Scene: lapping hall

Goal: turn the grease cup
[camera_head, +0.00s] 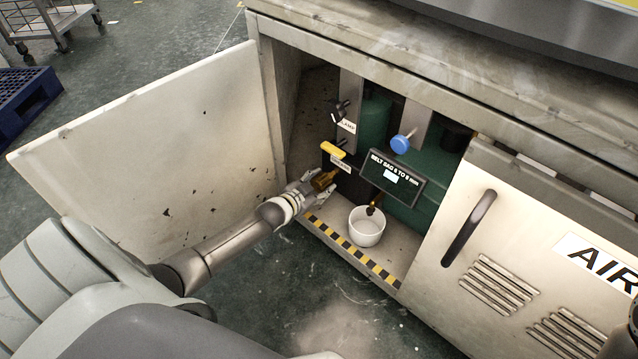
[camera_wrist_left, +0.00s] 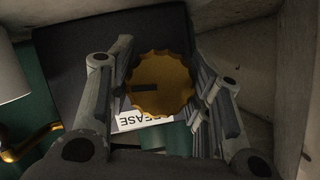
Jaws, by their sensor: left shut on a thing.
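The grease cup (camera_wrist_left: 160,84) is a round brass-coloured cap with a scalloped rim and a dark mark on its face. In the left wrist view it sits between the fingers of my left gripper (camera_wrist_left: 158,92), which are shut on it from both sides. A label reading "EASE" (camera_wrist_left: 145,118), partly covered, shows just below it. In the head view my left gripper (camera_head: 312,188) reaches into the open cabinet, around the brass grease cup (camera_head: 324,180). My right gripper is not in view.
The cabinet door (camera_head: 150,140) stands open at left. A white cup (camera_head: 366,226) stands on the cabinet floor under a brass spout. A yellow handle (camera_head: 333,150), a blue knob (camera_head: 400,144) and a "BELT SAG" sign (camera_head: 392,178) are close by. A closed door is at right.

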